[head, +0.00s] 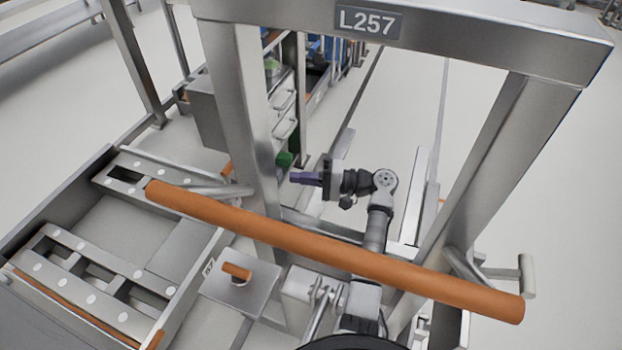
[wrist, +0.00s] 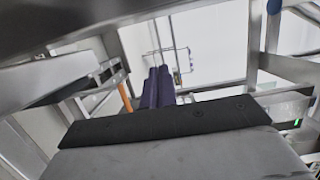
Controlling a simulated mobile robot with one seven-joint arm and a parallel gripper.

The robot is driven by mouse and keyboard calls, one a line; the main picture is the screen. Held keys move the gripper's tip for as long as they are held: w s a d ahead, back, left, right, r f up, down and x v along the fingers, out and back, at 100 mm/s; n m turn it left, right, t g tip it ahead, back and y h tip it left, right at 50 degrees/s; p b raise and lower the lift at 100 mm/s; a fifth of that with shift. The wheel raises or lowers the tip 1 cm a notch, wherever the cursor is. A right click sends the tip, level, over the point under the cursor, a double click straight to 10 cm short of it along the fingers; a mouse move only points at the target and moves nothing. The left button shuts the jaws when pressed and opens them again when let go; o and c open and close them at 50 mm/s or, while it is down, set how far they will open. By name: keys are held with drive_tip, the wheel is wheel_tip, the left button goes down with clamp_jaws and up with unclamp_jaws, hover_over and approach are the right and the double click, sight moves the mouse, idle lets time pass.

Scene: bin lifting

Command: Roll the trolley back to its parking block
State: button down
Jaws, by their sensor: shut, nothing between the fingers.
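A steel frame with the plate L257 (head: 370,22) fills the front of the head view. An orange push bar (head: 330,248) runs across it, and I take this frame for the trolley. My gripper (head: 293,178) is beyond the orange bar, between the frame's two uprights, pointing left. Its purple fingers are shut and empty, apart from the bar. In the wrist view the fingers (wrist: 158,72) lie side by side, with a thin wire-like frame beyond them. I cannot make out a parking block in either view.
A steel rack with roller-like slots (head: 85,270) stands at the lower left. A small plate with an orange knob (head: 237,271) is beside it. A grey cabinet (head: 213,115) and a green part (head: 284,160) are close to the gripper. Open pale floor (head: 560,190) lies at the right.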

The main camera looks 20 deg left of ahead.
sight(276, 188)
drive_tip(key=shift+s+a+p, duration=0.95)
drive_tip(key=shift+s+a, duration=1.35)
drive_tip(key=shift+s, duration=0.25)
